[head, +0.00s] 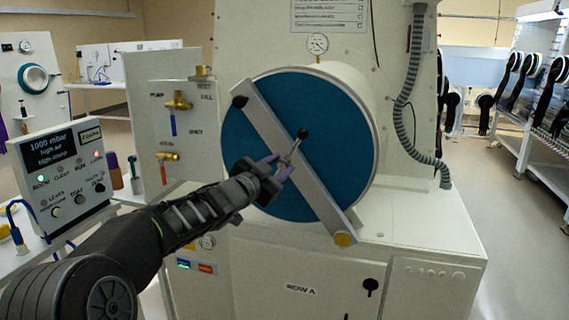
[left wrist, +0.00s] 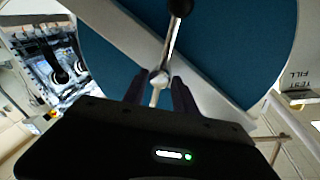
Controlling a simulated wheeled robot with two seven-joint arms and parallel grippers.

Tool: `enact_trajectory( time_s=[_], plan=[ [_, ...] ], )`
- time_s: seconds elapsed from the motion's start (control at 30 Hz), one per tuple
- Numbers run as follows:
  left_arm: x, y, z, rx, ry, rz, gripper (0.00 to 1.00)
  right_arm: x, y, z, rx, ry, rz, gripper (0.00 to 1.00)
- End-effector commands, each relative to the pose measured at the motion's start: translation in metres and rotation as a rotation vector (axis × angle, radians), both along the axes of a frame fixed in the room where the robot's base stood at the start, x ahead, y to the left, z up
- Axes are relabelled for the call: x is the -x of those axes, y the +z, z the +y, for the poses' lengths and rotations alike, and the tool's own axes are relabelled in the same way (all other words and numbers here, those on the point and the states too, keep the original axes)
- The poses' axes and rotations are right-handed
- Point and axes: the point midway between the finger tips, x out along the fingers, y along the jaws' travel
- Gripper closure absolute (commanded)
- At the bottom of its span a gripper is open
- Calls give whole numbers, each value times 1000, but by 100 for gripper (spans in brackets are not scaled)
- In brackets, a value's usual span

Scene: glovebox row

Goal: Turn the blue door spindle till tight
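The round blue door (head: 240,150) faces me on the white chamber, with a grey bar (head: 318,190) running diagonally across it. At the bar's middle is the spindle (head: 290,157), a thin metal handle ending in a black ball knob (head: 303,133) that points up and right. My left gripper (head: 278,168) is at the spindle's lower end. In the left wrist view my left gripper (left wrist: 160,92) has its fingers apart, one each side of the thin rod below the hub (left wrist: 159,78), with gaps visible. Contact cannot be told. My right gripper is not in view.
A valve panel (head: 168,130) with brass fittings stands left of the door. A control box (head: 66,165) reading 1000 mbar is further left. A grey corrugated hose (head: 403,100) hangs right of the door. The floor at the right (head: 500,240) is clear.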

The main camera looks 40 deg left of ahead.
Motion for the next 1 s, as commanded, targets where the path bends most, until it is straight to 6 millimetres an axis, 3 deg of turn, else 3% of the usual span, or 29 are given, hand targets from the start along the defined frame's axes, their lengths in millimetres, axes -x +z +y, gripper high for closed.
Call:
enact_trajectory(
  time_s=[0.2, 0.5, 0.9, 1.0],
  plan=[
    [-24, 0, 3, 0, -1, 0, 67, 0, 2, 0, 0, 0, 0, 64],
    [-27, 0, 3, 0, 0, 1, 67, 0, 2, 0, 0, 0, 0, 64],
    [-27, 0, 3, -1, 0, 1, 98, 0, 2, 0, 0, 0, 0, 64],
    [-27, 0, 3, -1, 0, 1, 100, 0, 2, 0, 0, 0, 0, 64]
  ],
)
